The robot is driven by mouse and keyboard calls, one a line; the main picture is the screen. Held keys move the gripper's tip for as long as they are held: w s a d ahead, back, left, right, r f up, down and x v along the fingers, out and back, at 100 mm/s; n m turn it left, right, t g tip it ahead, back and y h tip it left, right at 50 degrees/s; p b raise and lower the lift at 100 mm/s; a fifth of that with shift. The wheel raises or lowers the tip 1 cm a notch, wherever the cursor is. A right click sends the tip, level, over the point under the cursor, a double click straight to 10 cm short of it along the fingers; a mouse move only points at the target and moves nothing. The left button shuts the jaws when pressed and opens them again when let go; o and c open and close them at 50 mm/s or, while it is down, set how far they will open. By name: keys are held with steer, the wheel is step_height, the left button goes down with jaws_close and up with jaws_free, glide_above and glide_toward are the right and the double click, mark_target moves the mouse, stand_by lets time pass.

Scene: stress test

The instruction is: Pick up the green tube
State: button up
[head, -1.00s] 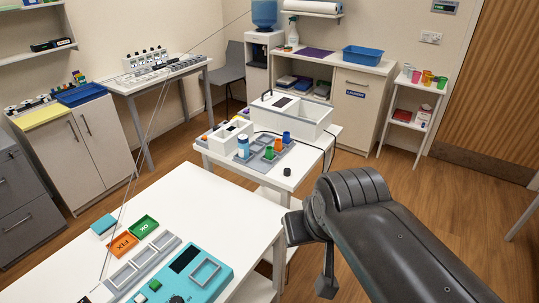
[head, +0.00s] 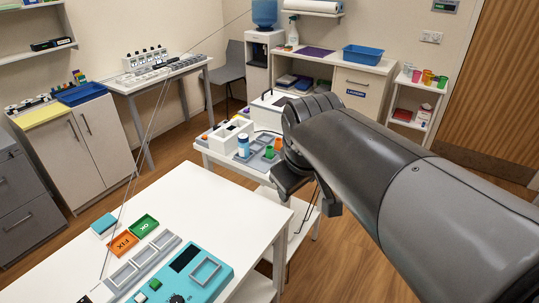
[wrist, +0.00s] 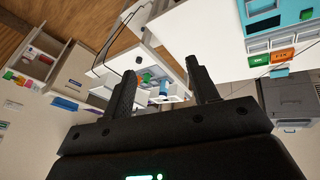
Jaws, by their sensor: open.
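The green tube (head: 269,152) stands in a grey holder (head: 258,163) on the middle white table, close to an orange tube (head: 277,144). In the wrist view, a small green patch (wrist: 146,77), likely the tube, shows between the fingers and beyond them. My gripper (head: 308,188) is at the near right of that table, apart from the tube. In the wrist view its two fingers (wrist: 164,66) are spread with nothing between them. My arm hides the right side of the table in the head view.
A white-capped blue bottle (head: 243,146) and a white box (head: 230,135) stand left of the tubes. A larger white bin (head: 266,112) behind is partly hidden by my arm. The near white table (head: 200,205) carries a teal device (head: 190,278) and trays. Floor shows between the tables.

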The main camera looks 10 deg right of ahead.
steer(key=w+r+n, duration=0.2)
steer(key=w+n, duration=0.4)
steer(key=w, duration=0.6)
steer(key=n+g+h, duration=0.2)
steer(key=n, duration=1.4)
glide_above(270, 148)
steer(key=s+a, duration=0.3)
steer(key=s, duration=0.1)
step_height(270, 148, down, 15)
steer(key=x, duration=1)
steer(key=shift+w+f, duration=0.1)
steer(key=shift+f, duration=0.1)
steer(key=c, duration=1)
